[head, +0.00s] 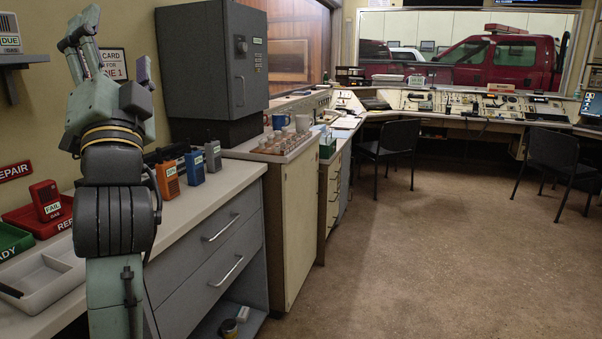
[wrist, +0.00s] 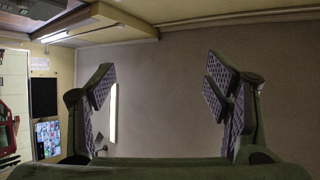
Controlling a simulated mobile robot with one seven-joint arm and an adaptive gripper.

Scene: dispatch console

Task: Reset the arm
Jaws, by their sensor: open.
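My arm stands raised at the left of the head view, folded upright over the counter. My gripper (head: 80,30) is at its top, with the fingers pointing up. In the wrist view my gripper (wrist: 160,90) shows two fingers spread wide apart with nothing between them. The gripper is well above the counter (head: 205,207) and touches nothing that I can see. My arm hides part of the counter and wall behind it.
A grey cabinet (head: 205,70) stands behind. The floor (head: 400,250) at right is clear before two chairs.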

